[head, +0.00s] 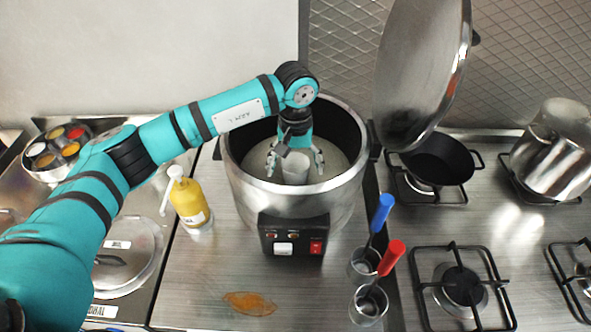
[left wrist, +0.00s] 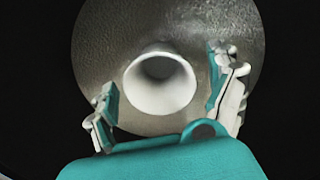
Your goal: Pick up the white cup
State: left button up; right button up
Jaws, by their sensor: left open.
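The white cup (head: 295,168) stands inside a large round metal cooker (head: 290,205), on its pale inner floor. My left gripper (head: 296,165) reaches down into the cooker from above, with its fingers spread on either side of the cup. In the left wrist view the cup (left wrist: 160,83) shows its open mouth, and the open left gripper (left wrist: 167,95) has a finger on each side with gaps between the fingers and the cup. The right gripper is not in view.
A large metal lid (head: 422,70) stands raised at the right. A yellow pump bottle (head: 190,200) is at left, and blue-handled (head: 381,213) and red-handled (head: 390,258) utensils stand in front right. An orange spill (head: 250,304) lies in front.

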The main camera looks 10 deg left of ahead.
pick_arm(q)
jog(key=shift+c, duration=0.2)
jog(key=c, duration=1.3)
jog(key=shift+o, duration=0.2)
notch_tip(320, 180, up, 18)
jog(key=p, duration=0.4)
jog(key=shift+r, duration=0.25)
